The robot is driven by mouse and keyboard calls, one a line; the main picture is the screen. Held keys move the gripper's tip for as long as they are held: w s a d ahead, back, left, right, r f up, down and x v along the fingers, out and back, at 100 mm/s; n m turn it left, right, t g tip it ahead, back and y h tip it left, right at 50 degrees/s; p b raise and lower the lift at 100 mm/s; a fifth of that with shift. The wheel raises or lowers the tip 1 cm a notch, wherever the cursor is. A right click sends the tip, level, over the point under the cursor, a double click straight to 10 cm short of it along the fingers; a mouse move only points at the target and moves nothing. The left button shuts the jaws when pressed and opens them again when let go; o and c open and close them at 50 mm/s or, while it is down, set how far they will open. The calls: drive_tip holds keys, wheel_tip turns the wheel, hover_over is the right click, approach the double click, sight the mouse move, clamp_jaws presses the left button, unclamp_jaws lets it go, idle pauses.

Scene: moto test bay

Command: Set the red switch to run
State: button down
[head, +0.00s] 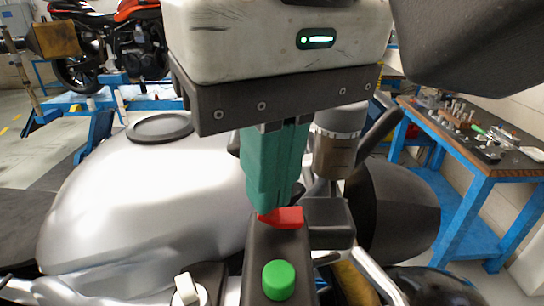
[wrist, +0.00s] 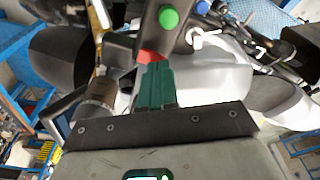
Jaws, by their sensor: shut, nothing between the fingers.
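The red switch (head: 290,217) sits at the far end of a black control housing (head: 258,240) on the motorcycle's handlebar. My gripper (head: 268,209) has teal fingers, shut together with nothing between them. They point down, with their tips at the left part of the red switch and hiding some of it. In the wrist view the fingertips (wrist: 155,66) overlap the red switch (wrist: 147,56). I cannot tell whether they touch it or sit just short of it. The switch's run marking is not visible, so its setting cannot be read.
A green button (head: 278,280) is on the same housing, nearer the camera. A white toggle (head: 186,288) stands to its left. The silver tank (head: 140,215) fills the left. A blue-framed workbench (head: 470,150) with tools is at right.

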drive_tip(key=shift+f, duration=0.35)
wheel_tip(320, 180, up, 3)
drive_tip(key=shift+f+p, duration=0.1)
drive_tip(key=shift+p, duration=1.05)
drive_tip(key=shift+r, duration=2.15)
